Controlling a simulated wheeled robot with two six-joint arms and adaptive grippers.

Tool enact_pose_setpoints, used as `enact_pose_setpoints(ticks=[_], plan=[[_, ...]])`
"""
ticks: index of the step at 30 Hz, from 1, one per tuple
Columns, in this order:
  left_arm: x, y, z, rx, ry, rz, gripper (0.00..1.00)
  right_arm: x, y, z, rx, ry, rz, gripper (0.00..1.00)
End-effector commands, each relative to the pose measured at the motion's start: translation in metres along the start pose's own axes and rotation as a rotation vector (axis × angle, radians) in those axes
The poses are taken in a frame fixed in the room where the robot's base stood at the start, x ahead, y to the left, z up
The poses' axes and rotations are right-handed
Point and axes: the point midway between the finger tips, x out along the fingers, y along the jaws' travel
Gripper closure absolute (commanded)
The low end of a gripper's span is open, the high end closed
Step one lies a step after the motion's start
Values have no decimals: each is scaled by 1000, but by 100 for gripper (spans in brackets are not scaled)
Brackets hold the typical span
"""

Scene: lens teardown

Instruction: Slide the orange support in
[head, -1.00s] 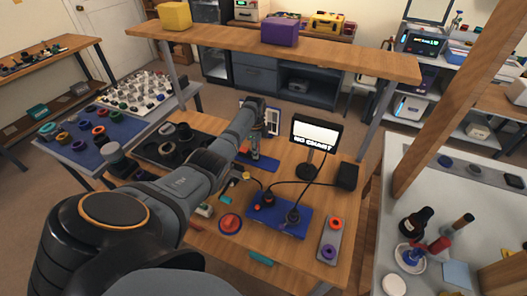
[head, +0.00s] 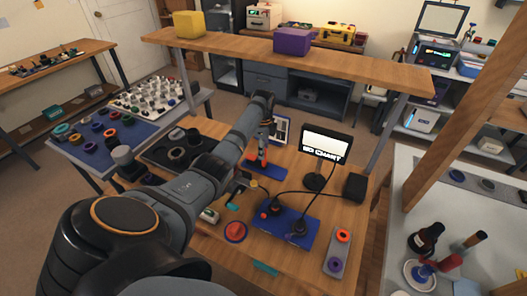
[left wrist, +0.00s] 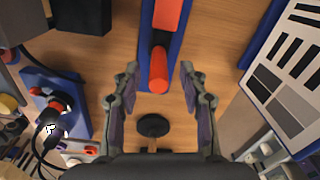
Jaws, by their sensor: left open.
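The orange support shows in the left wrist view as an orange bar (left wrist: 167,15) at the top and a rounded orange end (left wrist: 158,72) nearer me, with a dark part between them. It lies along a blue rail (left wrist: 176,52). My left gripper (left wrist: 158,80) is open, with one finger on each side of the near orange end and visible gaps to both. In the head view, orange (head: 262,156) shows at my left gripper, above the blue base (head: 266,171). The fingers are small and partly hidden there. My right gripper is not in view.
A patterned chart board (left wrist: 290,80) stands close on the right in the left wrist view. A blue plate (head: 298,230) with cabled knobs and a monitor (head: 325,146) lie to the right in the head view. A dark tray (head: 160,155) is to the left.

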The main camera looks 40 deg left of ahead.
Motion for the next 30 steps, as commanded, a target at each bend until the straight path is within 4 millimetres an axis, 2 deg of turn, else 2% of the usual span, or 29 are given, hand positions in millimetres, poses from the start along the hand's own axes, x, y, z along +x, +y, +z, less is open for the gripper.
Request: enact_pose_setpoints(ticks=[3, 9, 13, 30], plan=[[-30, -1, 0, -1, 0, -4, 57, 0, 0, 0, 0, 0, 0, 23], [-60, 0, 1, -1, 0, -1, 57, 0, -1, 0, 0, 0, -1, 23], [-66, 0, 1, -1, 0, 0, 57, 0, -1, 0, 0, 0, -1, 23], [-66, 0, 0, -1, 0, 0, 57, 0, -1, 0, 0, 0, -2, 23]])
